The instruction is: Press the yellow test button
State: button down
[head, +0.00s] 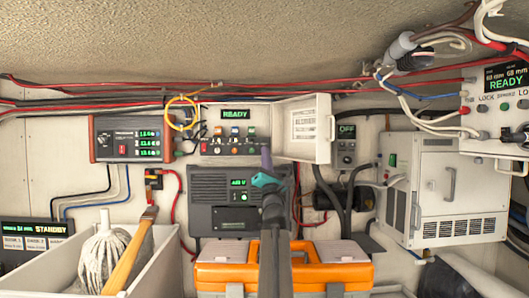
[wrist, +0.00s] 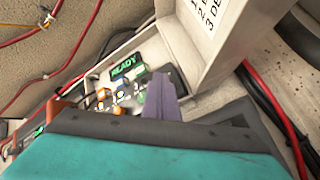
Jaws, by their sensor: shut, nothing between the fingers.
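A wall panel (head: 210,117) with a lit green READY display (head: 235,114) and a row of small buttons and switches sits behind an open white cover (head: 302,130). It also shows in the wrist view with its READY display (wrist: 122,68). An orange-yellow button (wrist: 102,94) is on it at the left in the wrist view; I cannot tell surely which button is the yellow test one. My gripper (head: 266,160) is shut and empty, its purple fingers pointing up at the panel's lower right. In the wrist view my fingers (wrist: 161,98) overlap the panel's right part; contact cannot be told.
The open cover (wrist: 205,40) stands close to the right of my fingers. A yellow cable loop (head: 182,113) hangs left of the panel. A grey unit (head: 215,185) sits below, an orange toolbox (head: 220,275) in front. A white bin (head: 60,275) with a mop is at left.

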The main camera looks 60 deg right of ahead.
jog(key=shift+w+d+b, duration=0.55)
jog(key=shift+d+b, duration=0.1)
jog(key=shift+b, duration=0.8)
dwell(1.2)
jog(key=shift+s+a, duration=0.1)
dwell(0.3)
jog(key=shift+s+a+f+b, duration=0.1)
jog(key=shift+s+a+b, duration=0.3)
jog(key=shift+a+b, duration=0.15)
jog(key=shift+a, duration=0.1)
jog(key=shift+s+a+b, duration=0.3)
jog(key=shift+s+a, duration=0.45)
jog(key=shift+a, duration=0.2)
jog(key=shift+s+a+b, duration=0.3)
jog(key=shift+s+a, duration=0.4)
jog(key=shift+a, duration=0.25)
